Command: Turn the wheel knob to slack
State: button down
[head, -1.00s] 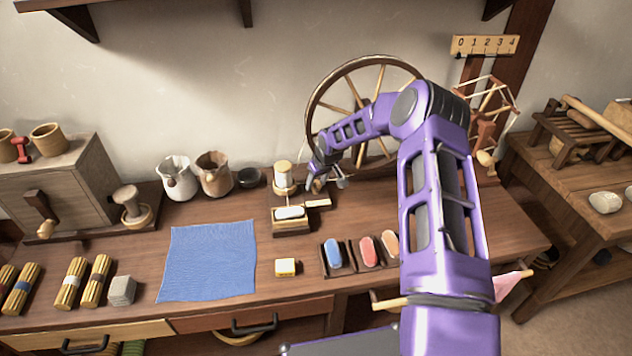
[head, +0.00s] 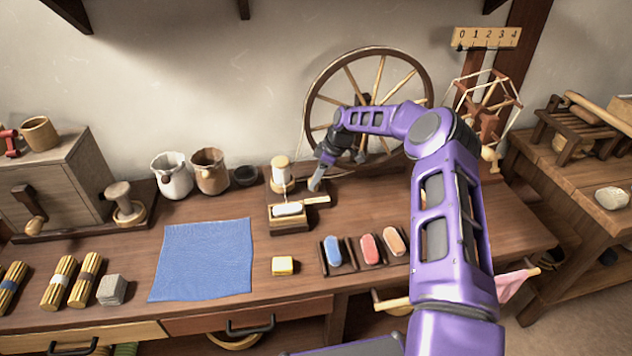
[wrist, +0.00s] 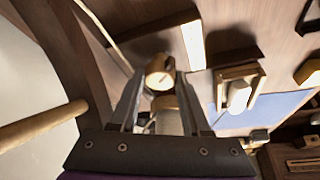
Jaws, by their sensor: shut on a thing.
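The spinning wheel (head: 312,95) stands at the back of the bench, partly behind my arm. Its dark rim (wrist: 62,45) and a spoke show at the left of the wrist view. My gripper (head: 316,186) is low over the bench, just right of a cream bobbin-like post (head: 282,178). In the wrist view my gripper (wrist: 160,84) has its fingers on both sides of a small round wooden knob (wrist: 160,70) with a dark mark on its face, and is shut on it. My fingers hide the knob in the head view.
A small wooden tray with a white piece (head: 288,209) and a flat pale bar (head: 316,200) lie close to my gripper. A blue cloth (head: 205,260), a yellow block (head: 283,266) and a rack of coloured pieces (head: 368,250) lie in front. Jugs (head: 210,173) stand left.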

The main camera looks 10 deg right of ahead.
jog(key=shift+n, duration=0.4)
jog(key=shift+c, duration=1.9)
grip_release()
jog(key=shift+r, duration=0.1)
